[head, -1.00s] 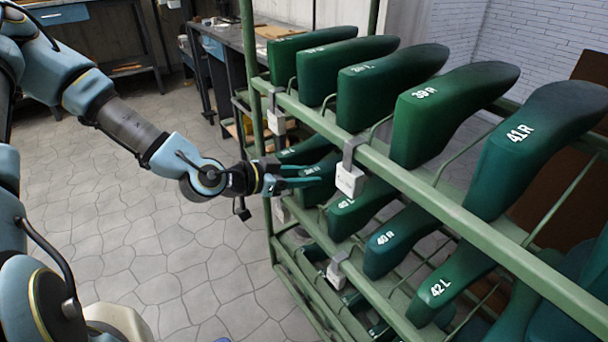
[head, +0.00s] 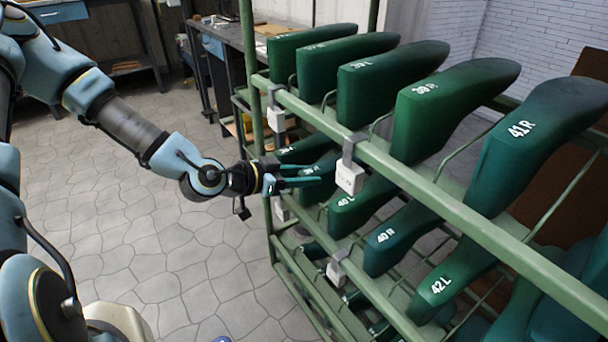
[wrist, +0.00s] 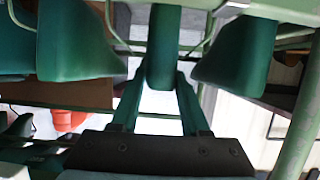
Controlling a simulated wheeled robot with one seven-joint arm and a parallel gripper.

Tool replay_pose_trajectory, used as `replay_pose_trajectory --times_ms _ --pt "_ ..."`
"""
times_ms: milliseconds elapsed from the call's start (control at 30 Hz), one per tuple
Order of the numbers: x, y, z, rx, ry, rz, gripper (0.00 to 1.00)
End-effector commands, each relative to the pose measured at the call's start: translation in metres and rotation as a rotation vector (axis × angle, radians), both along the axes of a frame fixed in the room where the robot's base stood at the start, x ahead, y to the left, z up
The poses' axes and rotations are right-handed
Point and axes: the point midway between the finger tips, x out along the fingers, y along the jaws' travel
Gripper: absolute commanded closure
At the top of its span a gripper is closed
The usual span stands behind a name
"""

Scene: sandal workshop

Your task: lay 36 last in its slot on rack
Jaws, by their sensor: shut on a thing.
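My gripper (head: 312,175) is at the second tier of the green rack (head: 430,200), reaching in from the left. In the wrist view its two fingers (wrist: 160,92) are closed on the end of a dark green last (wrist: 163,45). The held last points away from me, between a neighbouring last on the left (wrist: 75,50) and one on the right (wrist: 238,58), with gaps on both sides. Its number cannot be read, and its far part is hidden. I cannot tell whether it rests on the rack bars.
The upper tier holds several lasts, including 41 R (head: 530,130). Beside my gripper on its tier are 40 L (head: 350,208), 40 R (head: 395,238) and 42 L (head: 445,280). White tags (head: 350,178) hang on the rails. The floor (head: 150,250) left of the rack is clear.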

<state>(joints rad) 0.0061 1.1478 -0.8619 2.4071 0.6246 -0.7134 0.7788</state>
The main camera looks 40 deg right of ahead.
Motion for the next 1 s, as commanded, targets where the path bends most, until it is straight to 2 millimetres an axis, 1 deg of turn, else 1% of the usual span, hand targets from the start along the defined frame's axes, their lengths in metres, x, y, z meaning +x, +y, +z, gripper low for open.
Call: replay_pose_trajectory --times_ms 100,133,400,433,667,767,867,1000 --pt "0.000 0.000 -0.001 -0.002 -0.001 0.000 1.00" --pt "0.000 0.000 0.000 -0.002 -0.001 0.000 0.51" --pt "0.000 0.000 -0.001 -0.001 -0.001 0.000 0.21" --pt "0.000 0.000 -0.001 -0.001 -0.001 0.000 0.20" --pt "0.000 0.001 -0.001 0.001 0.000 0.000 0.20" --pt "0.001 0.005 0.001 0.001 0.000 0.001 0.20" --pt "0.002 0.017 0.006 0.001 -0.001 0.002 0.20" --pt "0.005 0.044 0.016 0.001 -0.001 0.004 0.20"
